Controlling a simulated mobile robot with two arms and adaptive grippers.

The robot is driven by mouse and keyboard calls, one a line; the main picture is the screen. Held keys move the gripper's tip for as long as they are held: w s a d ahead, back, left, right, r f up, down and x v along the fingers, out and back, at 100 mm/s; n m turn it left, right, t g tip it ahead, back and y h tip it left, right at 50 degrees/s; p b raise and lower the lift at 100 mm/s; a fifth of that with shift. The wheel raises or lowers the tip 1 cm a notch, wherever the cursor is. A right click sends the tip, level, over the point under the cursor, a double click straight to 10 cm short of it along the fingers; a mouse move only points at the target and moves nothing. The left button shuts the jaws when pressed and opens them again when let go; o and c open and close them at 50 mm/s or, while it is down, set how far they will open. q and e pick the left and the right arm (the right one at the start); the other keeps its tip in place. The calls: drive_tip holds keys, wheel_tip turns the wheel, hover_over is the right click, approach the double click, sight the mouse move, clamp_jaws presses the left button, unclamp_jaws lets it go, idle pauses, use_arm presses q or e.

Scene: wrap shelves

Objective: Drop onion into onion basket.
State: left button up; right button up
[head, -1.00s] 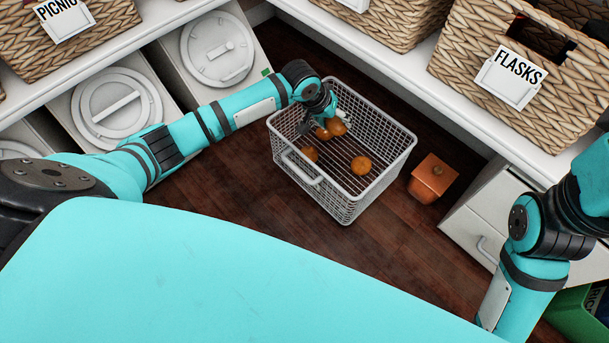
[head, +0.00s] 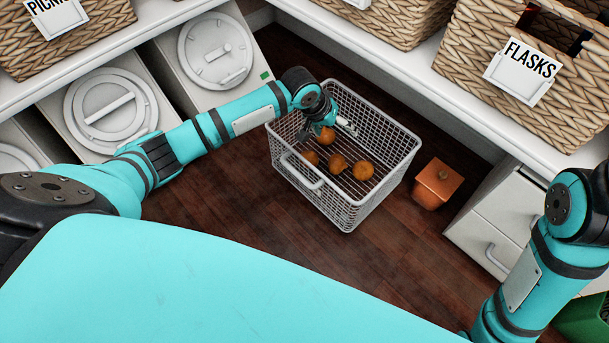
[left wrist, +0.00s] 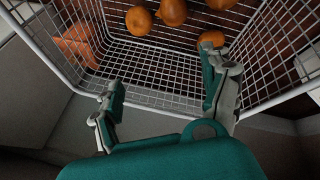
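The onion basket is a white wire basket (head: 345,210) on the dark wooden floor. Several orange-brown onions lie in it, including one in the middle (head: 337,164), one at the right (head: 363,169) and one at the left (head: 310,158). Another onion (head: 326,135) shows just below my left gripper (head: 335,124), which reaches into the back left of the basket. In the left wrist view the fingers of that gripper (left wrist: 162,82) are spread apart with nothing between them. One onion (left wrist: 212,38) is close to the right fingertip there. My right gripper is out of view.
White bins (head: 112,105) line the left, and white drawers (head: 500,225) stand at the right. A wicker basket labelled FLASKS (head: 530,70) sits on the shelf above. Floor in front is clear.

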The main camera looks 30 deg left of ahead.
use_arm(q)
drive_tip(key=v, duration=1.2)
drive_tip(key=shift+a, duration=0.1)
